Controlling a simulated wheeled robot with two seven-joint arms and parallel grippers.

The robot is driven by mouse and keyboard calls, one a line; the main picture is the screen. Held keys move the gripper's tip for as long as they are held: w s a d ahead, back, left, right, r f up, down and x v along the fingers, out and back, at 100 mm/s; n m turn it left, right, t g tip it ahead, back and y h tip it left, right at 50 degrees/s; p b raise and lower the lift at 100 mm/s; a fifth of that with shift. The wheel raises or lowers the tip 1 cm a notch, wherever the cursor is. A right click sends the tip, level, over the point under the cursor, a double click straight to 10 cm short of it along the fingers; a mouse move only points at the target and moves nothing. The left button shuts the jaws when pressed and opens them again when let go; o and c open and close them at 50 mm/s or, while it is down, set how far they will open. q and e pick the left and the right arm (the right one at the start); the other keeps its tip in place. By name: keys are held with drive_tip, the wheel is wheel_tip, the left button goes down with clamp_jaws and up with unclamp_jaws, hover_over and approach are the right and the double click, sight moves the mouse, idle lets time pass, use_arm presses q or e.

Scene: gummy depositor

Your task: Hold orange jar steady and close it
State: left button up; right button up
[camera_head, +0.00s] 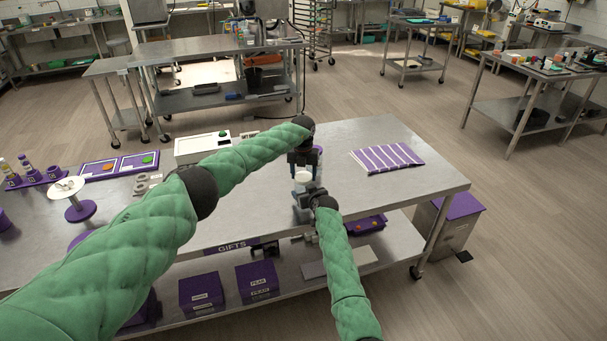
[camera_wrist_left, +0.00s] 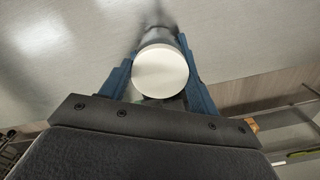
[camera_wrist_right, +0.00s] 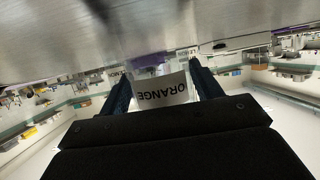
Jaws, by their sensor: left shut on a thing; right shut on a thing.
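The orange jar shows its white ORANGE label (camera_wrist_right: 163,90) in the right wrist view, between the fingers of my right gripper (camera_wrist_right: 163,82), which is shut on it. In the head view the jar (camera_head: 302,176) is small and partly hidden between the two grippers, over the steel table. My left gripper (camera_head: 304,158) comes from above and is shut on the round white lid (camera_wrist_left: 160,71), which fills the space between its blue fingers in the left wrist view. The lid is at the jar's top; I cannot tell whether it is seated.
The steel table (camera_head: 350,135) has a purple striped cloth (camera_head: 387,158) on the right. A white box (camera_head: 202,146), trays with coloured pieces (camera_head: 120,163) and a white round stand (camera_head: 68,188) are on the left. The table's front edge is close to my right gripper.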

use_arm(q)
drive_tip(key=m, duration=0.7)
drive_tip(key=shift+w+r, duration=0.1)
use_arm(e)
drive_tip(key=shift+a, duration=0.15)
use_arm(q)
drive_tip(key=m, duration=0.6)
use_arm(e)
drive_tip(key=shift+s, duration=0.1)
use_arm(q)
drive_tip(key=o, duration=1.1)
use_arm(e)
drive_tip(key=shift+d, duration=0.2)
use_arm(q)
drive_tip(key=shift+r, duration=2.15)
drive_tip(key=shift+c, duration=0.5)
use_arm(e)
drive_tip(key=shift+a, duration=0.1)
